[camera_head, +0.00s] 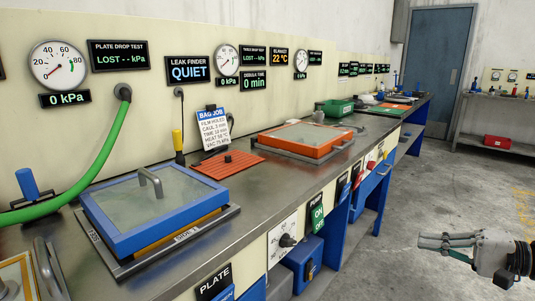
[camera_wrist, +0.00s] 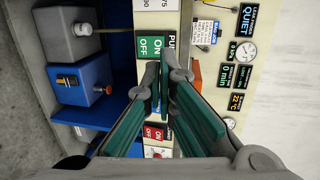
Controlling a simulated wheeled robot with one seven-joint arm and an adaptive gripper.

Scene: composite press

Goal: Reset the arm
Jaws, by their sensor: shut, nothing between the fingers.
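My gripper (camera_head: 447,242) shows at the lower right of the head view, with its fingers together and pointing left. It is over the open floor, apart from the bench (camera_head: 250,200) and touching nothing there. In the wrist view the gripper (camera_wrist: 163,75) has its green-padded fingers meeting at the tips, with nothing between them. Behind the tips in that view are the bench front and a green ON/OFF switch (camera_wrist: 151,46).
A blue-framed press (camera_head: 160,205) and an orange-framed one (camera_head: 305,138) sit on the bench. A green hose (camera_head: 95,165) runs to the wall. Blue boxes (camera_head: 303,258) stand under the bench. Concrete floor (camera_head: 420,190) is clear around my gripper. A blue door (camera_head: 437,65) is at the back.

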